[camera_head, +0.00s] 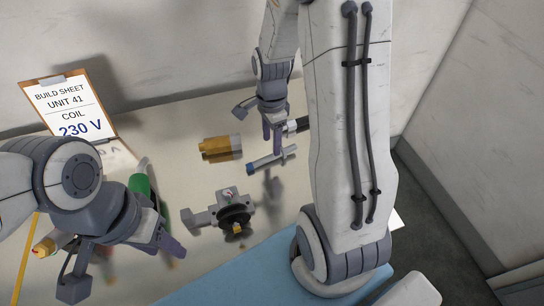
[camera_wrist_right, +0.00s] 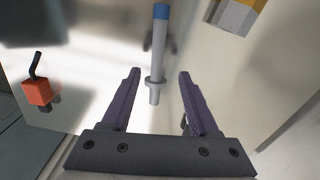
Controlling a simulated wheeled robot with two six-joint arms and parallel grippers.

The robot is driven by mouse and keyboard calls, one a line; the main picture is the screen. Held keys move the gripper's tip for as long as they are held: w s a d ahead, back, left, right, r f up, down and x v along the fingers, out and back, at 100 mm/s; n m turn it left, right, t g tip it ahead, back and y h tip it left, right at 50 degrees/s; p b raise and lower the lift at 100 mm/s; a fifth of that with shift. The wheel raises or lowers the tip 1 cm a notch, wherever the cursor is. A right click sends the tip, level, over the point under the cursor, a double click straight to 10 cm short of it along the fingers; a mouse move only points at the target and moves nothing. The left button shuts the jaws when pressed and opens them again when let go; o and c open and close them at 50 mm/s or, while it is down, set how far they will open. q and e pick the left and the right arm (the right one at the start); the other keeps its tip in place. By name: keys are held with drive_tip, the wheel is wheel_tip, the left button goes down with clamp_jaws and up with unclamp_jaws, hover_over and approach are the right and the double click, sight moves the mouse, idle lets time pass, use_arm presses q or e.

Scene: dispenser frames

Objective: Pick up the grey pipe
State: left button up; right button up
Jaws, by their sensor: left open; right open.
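The grey pipe (camera_head: 270,160) has a blue end and a collar near its other end. In the head view it is near the middle of the table, with its blue end to the left. My right gripper (camera_head: 272,134) is just above and behind it, open and empty. In the right wrist view the pipe (camera_wrist_right: 158,48) points up the picture, and its collared end shows between the open fingers (camera_wrist_right: 160,76). I cannot tell whether they touch it. My left gripper (camera_head: 170,240) is open at the table's left front, well away from the pipe.
An orange and grey cylinder (camera_head: 220,148) lies left of the pipe. A grey valve-like body with a black wheel (camera_head: 236,217) stands in front. A green cylinder (camera_head: 140,185) is near my left arm. A build sheet clipboard (camera_head: 66,105) leans at the back left. A red-orange block (camera_wrist_right: 38,92) shows in the wrist view.

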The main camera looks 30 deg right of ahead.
sight(272, 155)
drive_tip(key=f, duration=0.5)
drive_tip(key=shift+s+f, duration=0.1)
drive_tip(key=shift+s, duration=0.15)
clamp_jaws()
idle(1.2)
